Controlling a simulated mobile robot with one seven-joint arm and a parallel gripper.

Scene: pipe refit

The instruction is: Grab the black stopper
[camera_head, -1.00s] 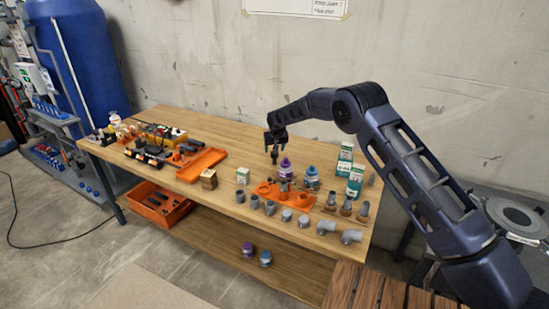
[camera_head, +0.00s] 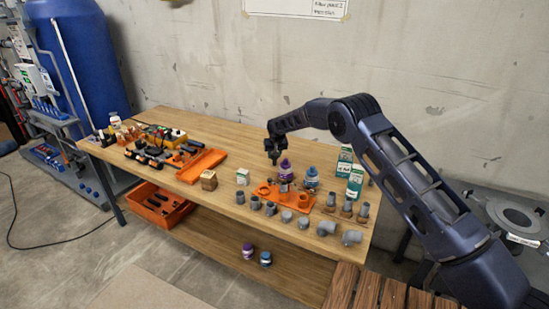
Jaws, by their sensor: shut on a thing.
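My gripper (camera_head: 273,156) hangs over the wooden workbench (camera_head: 228,133), pointing down, just left of and behind a purple-capped bottle (camera_head: 285,168). It is shut on a small dark thing at its fingertips, which appears to be the black stopper (camera_head: 273,161). The stopper is tiny and merges with the dark fingers, so its outline and its clearance above the bench cannot be told.
An orange holder (camera_head: 265,191) stands in front of the gripper, with grey pipe fittings (camera_head: 286,216) along the bench's front. A blue-topped bottle (camera_head: 312,176) and green-and-white boxes (camera_head: 355,181) stand to the right. An orange tray (camera_head: 203,165) lies left. The back middle is clear.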

